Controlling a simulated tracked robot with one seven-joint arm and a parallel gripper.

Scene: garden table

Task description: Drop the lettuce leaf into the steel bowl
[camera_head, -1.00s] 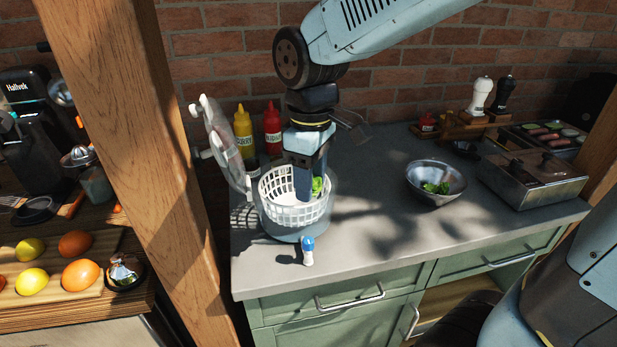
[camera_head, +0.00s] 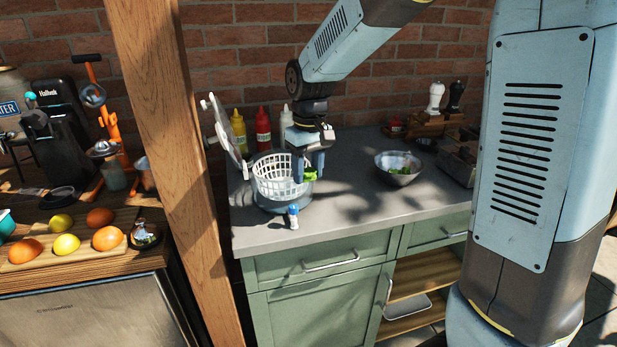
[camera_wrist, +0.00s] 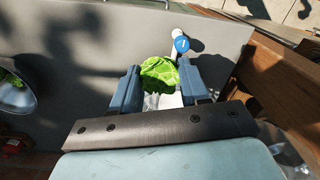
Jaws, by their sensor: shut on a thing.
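My gripper (camera_head: 309,170) is shut on a green lettuce leaf (camera_head: 311,175) at the right rim of the white salad spinner basket (camera_head: 270,174). In the wrist view the leaf (camera_wrist: 159,72) shows between the two blue fingers of my gripper (camera_wrist: 160,82), with a bit of white below it. Whether the leaf is fully clear of the basket I cannot tell. The steel bowl (camera_head: 404,179) stands on the counter to the right, with some green leaves in it. Part of the bowl (camera_wrist: 22,103) shows at the left edge of the wrist view.
The spinner's open lid (camera_head: 226,137) leans up at the left. The grey counter (camera_head: 345,185) between spinner and bowl is clear. A wooden post (camera_head: 168,150) rises at the left.

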